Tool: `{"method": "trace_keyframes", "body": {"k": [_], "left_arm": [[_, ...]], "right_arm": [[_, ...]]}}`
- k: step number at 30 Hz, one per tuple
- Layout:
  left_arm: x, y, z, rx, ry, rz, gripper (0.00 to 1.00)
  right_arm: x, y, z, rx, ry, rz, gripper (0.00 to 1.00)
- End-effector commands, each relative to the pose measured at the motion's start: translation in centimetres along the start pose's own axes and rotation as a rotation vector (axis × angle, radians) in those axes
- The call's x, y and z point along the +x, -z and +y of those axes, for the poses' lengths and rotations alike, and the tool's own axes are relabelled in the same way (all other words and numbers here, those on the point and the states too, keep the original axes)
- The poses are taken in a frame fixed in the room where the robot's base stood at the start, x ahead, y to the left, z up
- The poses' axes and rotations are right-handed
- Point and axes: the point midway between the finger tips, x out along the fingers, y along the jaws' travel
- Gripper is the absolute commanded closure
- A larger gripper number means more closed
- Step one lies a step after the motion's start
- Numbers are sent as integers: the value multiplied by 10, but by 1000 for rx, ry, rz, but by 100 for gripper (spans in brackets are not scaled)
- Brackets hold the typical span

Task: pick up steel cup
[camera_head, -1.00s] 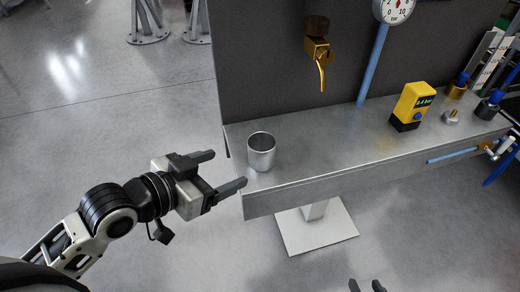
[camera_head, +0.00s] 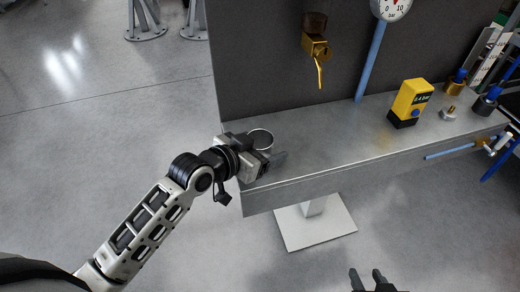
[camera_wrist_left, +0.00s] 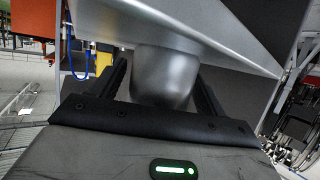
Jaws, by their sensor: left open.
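The steel cup (camera_head: 261,137) stands upright at the left end of the metal shelf (camera_head: 330,150); in the head view only its rim and upper part show behind my left gripper. My left gripper (camera_head: 267,150) is open, with its fingers around the cup. In the left wrist view the cup (camera_wrist_left: 165,78) sits between the two open fingers (camera_wrist_left: 160,85), with a gap showing on each side. My right gripper (camera_head: 370,281) shows only as fingertips at the bottom edge of the head view, apart and empty, far from the cup.
A yellow meter (camera_head: 411,98), a blue pipe (camera_head: 371,62) and small fittings (camera_head: 449,113) stand further right. The shelf between cup and meter is clear.

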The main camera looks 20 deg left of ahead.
Motion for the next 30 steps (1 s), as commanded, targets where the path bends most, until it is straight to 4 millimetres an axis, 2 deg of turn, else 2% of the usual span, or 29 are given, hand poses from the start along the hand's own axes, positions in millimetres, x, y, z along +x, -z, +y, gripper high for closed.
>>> {"method": "trace_keyframes", "body": {"k": [7, 12, 23, 30], "left_arm": [[2, 0, 0, 1, 0, 0, 26], [2, 0, 0, 1, 0, 0, 73], [1, 2, 0, 1, 0, 0, 74], [-7, 24, 0, 1, -1, 1, 74]], "right_arm": [[-1, -4, 0, 1, 0, -8, 64], [-2, -6, 0, 1, 1, -13, 64], [-3, -5, 0, -1, 1, -15, 64], [-15, 10, 0, -4, -3, -15, 64]]}}
